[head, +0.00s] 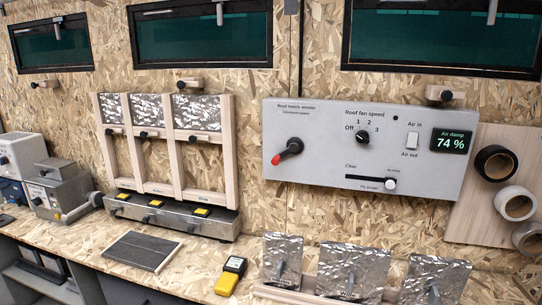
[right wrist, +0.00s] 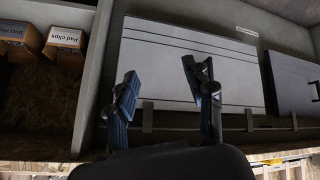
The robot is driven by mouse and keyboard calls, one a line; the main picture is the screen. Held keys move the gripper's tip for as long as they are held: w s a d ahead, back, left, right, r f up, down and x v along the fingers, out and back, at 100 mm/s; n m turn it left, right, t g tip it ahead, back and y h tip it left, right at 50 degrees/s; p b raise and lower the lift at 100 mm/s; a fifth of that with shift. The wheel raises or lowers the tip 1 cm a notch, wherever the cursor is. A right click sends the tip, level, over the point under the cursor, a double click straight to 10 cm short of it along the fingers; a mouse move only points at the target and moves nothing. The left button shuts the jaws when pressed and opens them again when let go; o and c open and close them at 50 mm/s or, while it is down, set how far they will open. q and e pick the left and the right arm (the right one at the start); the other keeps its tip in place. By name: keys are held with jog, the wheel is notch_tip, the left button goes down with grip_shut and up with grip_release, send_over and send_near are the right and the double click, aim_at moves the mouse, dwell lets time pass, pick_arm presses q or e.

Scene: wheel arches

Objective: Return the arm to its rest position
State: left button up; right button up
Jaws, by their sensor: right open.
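My right gripper (right wrist: 165,90) shows in the right wrist view with its two dark fingers apart and nothing between them. Behind it is a pale panel with dark horizontal lines (right wrist: 190,65), apart from the fingers as far as I can tell. Neither of my grippers shows in the head view, and my left gripper is in no view.
In the head view a grey control panel (head: 285,185) is on the chipboard wall. A wooden frame (head: 178,150) stands over a grey unit (head: 190,220) on the worktop. A yellow-black device (head: 230,276) and foil pieces (head: 353,268) are at the front. Boxes (right wrist: 65,42) sit upper left in the wrist view.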

jog(key=s+f+g, duration=0.2)
jog(key=s+f, duration=0.4)
jog(key=s, duration=0.6)
jog(key=s+f+g, duration=0.2)
jog(key=s+f, duration=0.4)
jog(key=s, duration=0.7)
jog(key=s+f+m+g+b, duration=0.1)
jog(key=s+f+g, duration=0.2)
jog(key=s+f, duration=0.4)
jog(key=s, duration=0.6)
jog(key=shift+a+y, duration=0.15)
jog(key=shift+y, duration=0.15)
dwell(0.6)
